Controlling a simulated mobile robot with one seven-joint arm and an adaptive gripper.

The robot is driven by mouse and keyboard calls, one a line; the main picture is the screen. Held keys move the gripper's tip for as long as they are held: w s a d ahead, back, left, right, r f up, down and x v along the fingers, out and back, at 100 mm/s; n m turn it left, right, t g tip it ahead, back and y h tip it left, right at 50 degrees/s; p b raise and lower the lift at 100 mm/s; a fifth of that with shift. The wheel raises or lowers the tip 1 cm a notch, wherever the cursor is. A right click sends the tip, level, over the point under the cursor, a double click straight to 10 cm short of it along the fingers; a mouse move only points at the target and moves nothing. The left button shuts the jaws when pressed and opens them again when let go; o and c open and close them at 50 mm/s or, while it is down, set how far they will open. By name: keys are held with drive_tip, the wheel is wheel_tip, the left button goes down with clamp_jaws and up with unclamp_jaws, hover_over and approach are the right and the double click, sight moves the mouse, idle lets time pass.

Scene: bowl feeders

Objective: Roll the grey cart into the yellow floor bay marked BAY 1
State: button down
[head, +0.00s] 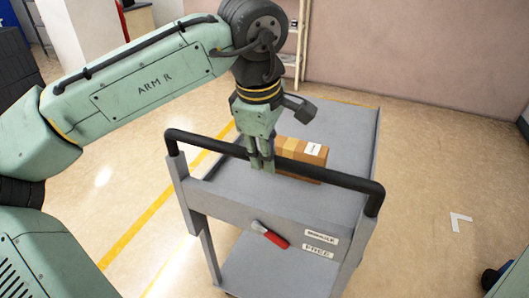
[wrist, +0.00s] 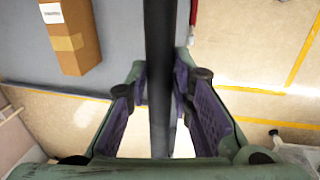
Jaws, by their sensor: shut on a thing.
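The grey cart (head: 235,185) stands in front of me in the head view, with a black push handle (head: 335,180) along its near side. My gripper (head: 261,166) is shut on this handle, left of its middle. In the wrist view the black bar (wrist: 160,60) runs between the two fingers of my gripper (wrist: 160,110). Yellow floor lines (head: 150,215) run on the floor to the left of the cart and partly behind it. No BAY 1 lettering is readable, so I cannot tell which bay these lines belong to.
A cardboard box (head: 308,152) lies on the cart's top shelf. A red-handled item (head: 270,235) is on the cart's near face beside labels. A shelf rack (head: 295,50) stands at the back by the wall. Floor to the right is mostly clear, with a white corner mark (head: 460,222).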

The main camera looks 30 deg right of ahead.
drive_tip(key=c, duration=1.4)
unclamp_jaws()
drive_tip(key=r, duration=0.4)
drive_tip(key=s+a+r, duration=0.1)
drive_tip(key=r, duration=0.3)
drive_tip(key=a+r, duration=0.1)
drive_tip(key=r, duration=0.3)
drive_tip(key=shift+s, duration=0.15)
drive_tip(key=shift+d, duration=0.1)
